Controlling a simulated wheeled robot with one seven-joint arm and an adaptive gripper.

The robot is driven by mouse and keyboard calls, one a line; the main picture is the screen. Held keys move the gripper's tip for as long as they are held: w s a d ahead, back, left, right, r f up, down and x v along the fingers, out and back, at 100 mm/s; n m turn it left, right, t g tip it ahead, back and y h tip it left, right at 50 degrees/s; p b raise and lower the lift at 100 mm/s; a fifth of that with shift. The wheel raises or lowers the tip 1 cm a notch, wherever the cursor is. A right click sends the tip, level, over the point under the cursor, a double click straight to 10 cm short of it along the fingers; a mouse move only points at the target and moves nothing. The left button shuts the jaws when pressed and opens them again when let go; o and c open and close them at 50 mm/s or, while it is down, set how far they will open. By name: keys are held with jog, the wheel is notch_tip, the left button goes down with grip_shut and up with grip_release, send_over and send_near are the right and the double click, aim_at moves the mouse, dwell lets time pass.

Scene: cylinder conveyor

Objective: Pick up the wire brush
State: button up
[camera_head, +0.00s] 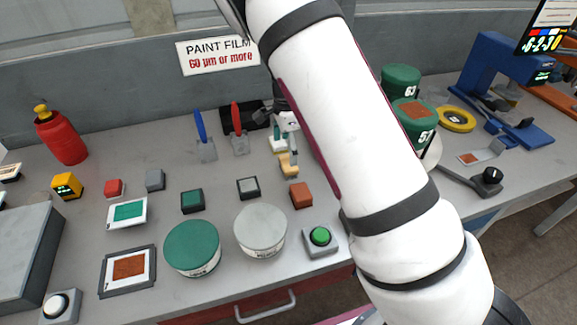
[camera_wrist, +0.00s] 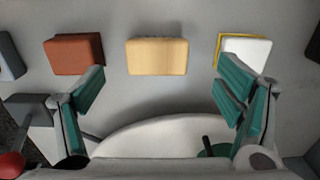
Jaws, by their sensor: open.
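A tan, wood-coloured block (camera_head: 288,164) stands on the grey bench just below my gripper; it looks like the wire brush, but I see no bristles. In the wrist view the tan block (camera_wrist: 157,57) lies in the middle, beyond and between the fingertips, and not touching them. My gripper (camera_head: 286,140) hangs over the bench beside it, partly hidden by my arm. In the wrist view my gripper (camera_wrist: 160,85) has its teal fingers wide apart with nothing between them.
A rust-brown block (camera_wrist: 75,53) and a yellow-edged white block (camera_wrist: 246,50) flank the tan one closely. Blue-handled (camera_head: 203,136) and red-handled (camera_head: 238,130) scrapers stand to the left. A green button (camera_head: 320,236) and a grey-white can (camera_head: 260,231) are nearer the front.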

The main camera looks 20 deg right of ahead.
aim_at(288, 162)
jog(key=shift+s+d+f+p, duration=0.1)
jog(key=shift+f+p, duration=0.15)
jog(key=shift+f, duration=1.35)
jog(key=shift+s+d+f+p, duration=0.1)
jog(key=shift+f+p, duration=0.15)
jog(key=shift+f, duration=1.3)
jog(key=c, duration=1.3)
